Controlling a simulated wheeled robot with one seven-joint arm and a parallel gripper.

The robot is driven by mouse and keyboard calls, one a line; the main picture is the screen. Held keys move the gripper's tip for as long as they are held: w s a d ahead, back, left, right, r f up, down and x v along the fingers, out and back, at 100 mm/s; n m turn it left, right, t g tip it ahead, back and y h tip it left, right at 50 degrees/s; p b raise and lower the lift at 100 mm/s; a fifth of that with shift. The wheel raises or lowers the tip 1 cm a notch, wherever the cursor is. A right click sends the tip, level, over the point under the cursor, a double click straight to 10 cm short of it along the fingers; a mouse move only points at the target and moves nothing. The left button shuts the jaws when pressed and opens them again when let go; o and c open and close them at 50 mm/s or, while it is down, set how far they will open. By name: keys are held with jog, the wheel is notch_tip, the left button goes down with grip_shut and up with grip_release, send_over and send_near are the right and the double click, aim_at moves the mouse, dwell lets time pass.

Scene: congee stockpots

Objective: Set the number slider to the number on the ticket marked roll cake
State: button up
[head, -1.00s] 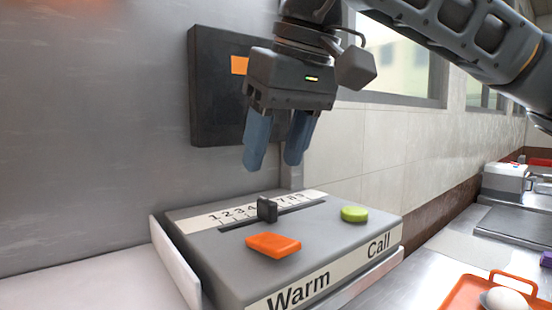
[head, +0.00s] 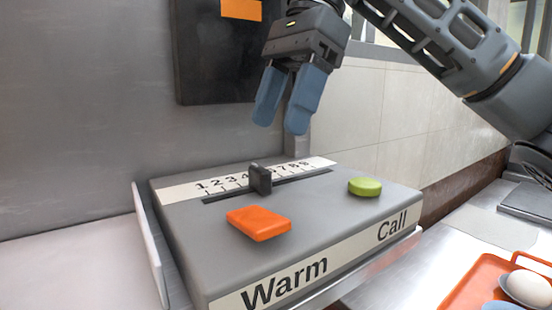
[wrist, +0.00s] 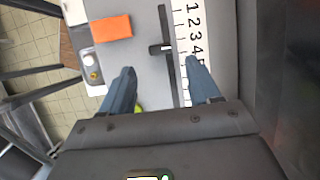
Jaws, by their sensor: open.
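The number slider's black knob (head: 260,179) stands upright in a slot on the grey control box (head: 190,240). Behind the slot runs a white number strip (head: 185,191); the knob hides some middle digits in the head view. In the wrist view the knob (wrist: 155,49) lies roughly level with the 4, but the exact reading is unclear. My gripper (head: 280,124) is open and empty, pointing down above the strip, apart from the knob. Its fingers also show in the wrist view (wrist: 160,68), either side of the slot. No ticket marked roll cake is legible.
An orange button (head: 258,224) above "Warm" and a green button (head: 364,187) above "Call" stand near the knob. A dark wall panel (head: 205,60) bears an orange patch (head: 241,9). An orange tray (head: 470,285) holding an egg (head: 528,288) is at right.

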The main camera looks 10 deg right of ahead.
aim_at(262, 168)
jog(key=shift+p+x, duration=0.5)
jog(key=shift+x, duration=2.95)
grip_shut()
